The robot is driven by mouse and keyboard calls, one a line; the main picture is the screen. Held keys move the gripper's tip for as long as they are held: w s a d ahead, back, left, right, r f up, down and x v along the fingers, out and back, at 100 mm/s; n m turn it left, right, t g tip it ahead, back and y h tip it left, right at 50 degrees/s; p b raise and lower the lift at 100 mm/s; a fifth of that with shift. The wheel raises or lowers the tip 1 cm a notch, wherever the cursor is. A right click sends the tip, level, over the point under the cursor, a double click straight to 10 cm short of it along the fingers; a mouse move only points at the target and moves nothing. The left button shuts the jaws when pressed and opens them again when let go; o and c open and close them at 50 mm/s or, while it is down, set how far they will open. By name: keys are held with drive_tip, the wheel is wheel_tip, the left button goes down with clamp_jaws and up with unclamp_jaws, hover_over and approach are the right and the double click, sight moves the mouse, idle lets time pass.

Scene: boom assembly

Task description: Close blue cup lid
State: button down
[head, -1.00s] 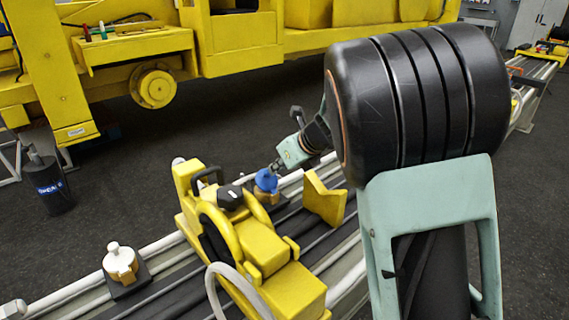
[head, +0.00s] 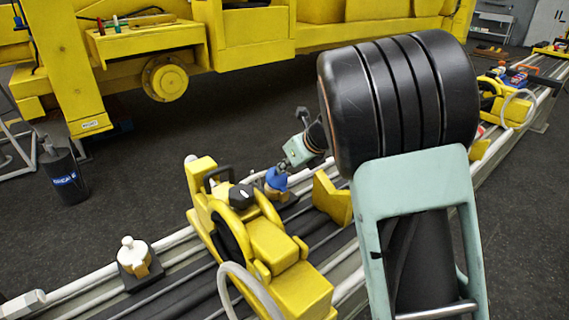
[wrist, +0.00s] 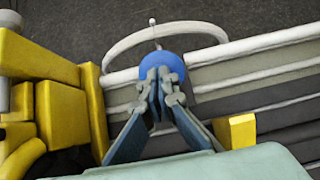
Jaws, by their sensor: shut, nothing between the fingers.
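The blue cup lid (head: 277,179) sits at a brass-yellow cup base (head: 272,194) on the rail bench, just right of the large yellow clamp. It also shows in the wrist view as a rounded blue dome (wrist: 160,60). My gripper (head: 285,164) is right above the lid, with its fingertips at or touching it. In the wrist view my fingertips (wrist: 162,76) are together in front of the dome and hide its near side. Nothing is held between them. I cannot tell whether the lid is fully down.
A yellow clamp (head: 270,245) with a black knob (head: 241,196) stands close left of the lid. A yellow angled block (head: 331,198) is close on the right. A white-lidded cup (head: 134,256) stands farther left on the bench. A white hose loop (wrist: 165,30) arches behind the lid.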

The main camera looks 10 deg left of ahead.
sight(273, 170)
drive_tip(key=shift+w+a+g+h+p, duration=0.2)
drive_tip(key=shift+a+g+h+p, duration=0.1)
drive_tip(key=shift+p, duration=1.3)
drive_tip(key=shift+w+a+r+p, duration=0.1)
drive_tip(key=shift+w+p, duration=0.15)
drive_tip(key=shift+p, duration=0.8)
drive_tip(key=shift+w+a+p, duration=0.2)
drive_tip(key=shift+a+p, duration=0.05)
drive_tip(key=shift+p, duration=0.4)
drive_tip(key=shift+w+a+f+p, duration=0.35)
drive_tip(key=shift+w+a+p, duration=0.15)
drive_tip(key=shift+p, duration=0.35)
drive_tip(key=shift+w+a+f+p, duration=0.65)
drive_tip(key=shift+p, duration=0.1)
drive_tip(key=shift+s+f, duration=0.1)
